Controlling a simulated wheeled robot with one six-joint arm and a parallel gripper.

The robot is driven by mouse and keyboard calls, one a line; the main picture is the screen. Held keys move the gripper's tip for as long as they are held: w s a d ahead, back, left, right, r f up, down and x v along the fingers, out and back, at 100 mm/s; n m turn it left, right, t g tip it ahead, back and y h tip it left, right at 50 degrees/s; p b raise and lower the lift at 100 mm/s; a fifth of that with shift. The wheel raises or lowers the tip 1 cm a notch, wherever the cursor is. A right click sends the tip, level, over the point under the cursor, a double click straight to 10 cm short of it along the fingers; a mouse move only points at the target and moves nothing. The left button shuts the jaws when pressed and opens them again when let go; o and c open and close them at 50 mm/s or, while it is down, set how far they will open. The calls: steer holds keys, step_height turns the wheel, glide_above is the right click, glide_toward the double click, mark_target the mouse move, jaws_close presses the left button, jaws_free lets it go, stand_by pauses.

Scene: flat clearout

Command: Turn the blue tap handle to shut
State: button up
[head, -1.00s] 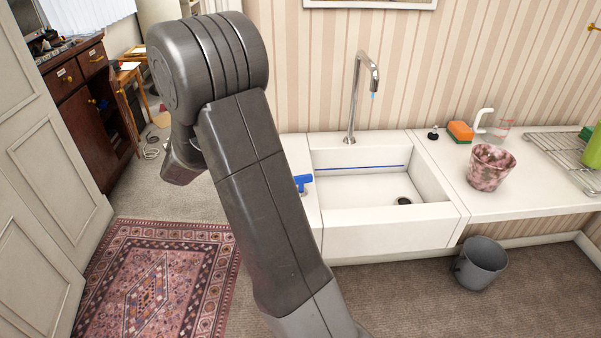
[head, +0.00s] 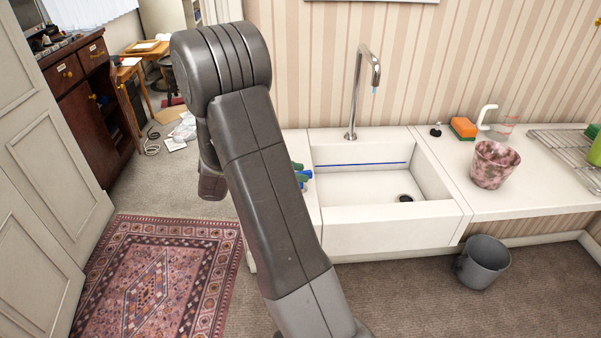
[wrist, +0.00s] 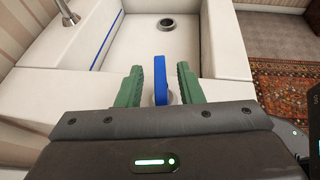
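The blue tap handle (head: 304,177) sits on the white counter just left of the sink; my arm and fingertips partly cover it in the head view. In the wrist view the handle (wrist: 161,80) is an upright-looking blue bar between my green fingers. My gripper (wrist: 159,76) is open around it, with a gap visible on each side. The chrome spout (head: 356,95) stands behind the sink, with a small bluish bit at its mouth. The white sink (head: 385,228) has a dark drain and a blue line along its back inner wall.
A mottled pink pot (head: 493,165), an orange-green sponge (head: 463,128) and a wire rack (head: 575,155) stand on the right counter. A grey bucket (head: 483,263) is on the floor below. A patterned rug (head: 160,285) lies at left, with open floor around it.

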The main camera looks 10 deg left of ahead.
steer(key=shift+w+d+f, duration=0.3)
steer(key=shift+d, duration=0.3)
jaws_close()
steer(key=shift+r+m+g+h+p, duration=0.2)
steer(key=shift+m+g+h+p, duration=0.3)
steer(key=shift+p, duration=0.4)
steer(key=shift+f+m+g, duration=0.15)
steer(key=shift+m+g, duration=0.45)
steer(key=shift+g, duration=0.1)
jaws_free()
steer(key=v, duration=1.4)
